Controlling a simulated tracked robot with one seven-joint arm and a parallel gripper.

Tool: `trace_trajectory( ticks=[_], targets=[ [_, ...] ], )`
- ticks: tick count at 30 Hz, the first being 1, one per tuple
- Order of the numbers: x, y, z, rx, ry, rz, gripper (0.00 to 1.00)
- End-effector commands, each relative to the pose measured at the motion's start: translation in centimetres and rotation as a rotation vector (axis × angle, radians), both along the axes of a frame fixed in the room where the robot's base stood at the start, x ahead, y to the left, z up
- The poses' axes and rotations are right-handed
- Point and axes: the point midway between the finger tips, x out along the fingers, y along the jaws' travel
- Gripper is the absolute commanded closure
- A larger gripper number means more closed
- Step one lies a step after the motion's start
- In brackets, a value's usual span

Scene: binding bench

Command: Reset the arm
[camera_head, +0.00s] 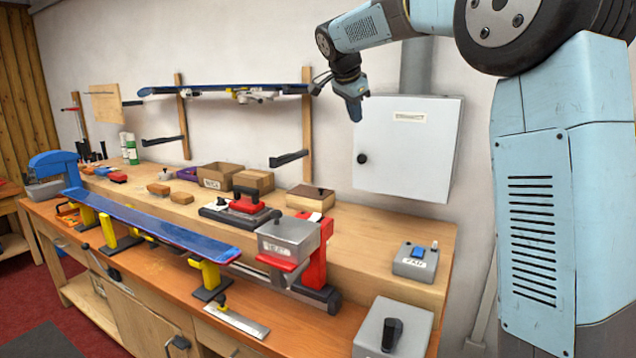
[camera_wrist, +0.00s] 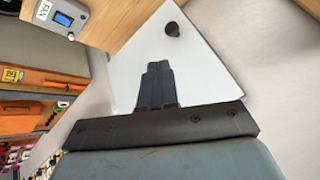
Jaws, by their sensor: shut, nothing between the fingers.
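My gripper (camera_head: 354,108) hangs at the end of my raised arm, above the bench's right part and in front of the white wall cabinet's left edge. Its fingers point down. In the wrist view my gripper (camera_wrist: 157,68) shows its two dark fingers side by side, shut, with nothing between them. The white wall cabinet (camera_head: 425,150) has a dark round knob and also shows behind the fingers in the wrist view (camera_wrist: 205,75).
A blue ski (camera_head: 150,228) lies on yellow vises along the wooden bench (camera_head: 375,240). A red stand with a grey box (camera_head: 288,238) stands right of it. A switch box (camera_head: 415,262) and a grey knob box (camera_head: 393,328) sit at the right. Another ski (camera_head: 220,90) hangs on wall brackets.

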Motion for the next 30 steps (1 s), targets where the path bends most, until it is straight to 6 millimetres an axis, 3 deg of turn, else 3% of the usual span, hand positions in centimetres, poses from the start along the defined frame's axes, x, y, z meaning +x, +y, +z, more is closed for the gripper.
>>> trace_trajectory(
  ticks=[1,6,14,23,30],
  targets=[
    [-1.8,-1.1,0.3,-0.012,0.014,0.033,1.0],
    [-7.3,-3.9,0.1,-0.055,0.066,0.165,1.0],
    [-16.0,-7.6,-1.4,-0.11,0.128,0.365,1.0],
    [-26.1,-10.7,-5.2,-0.166,0.172,0.589,1.0],
    [-33.8,-12.2,-9.6,-0.213,0.183,0.764,1.0]
  ],
)
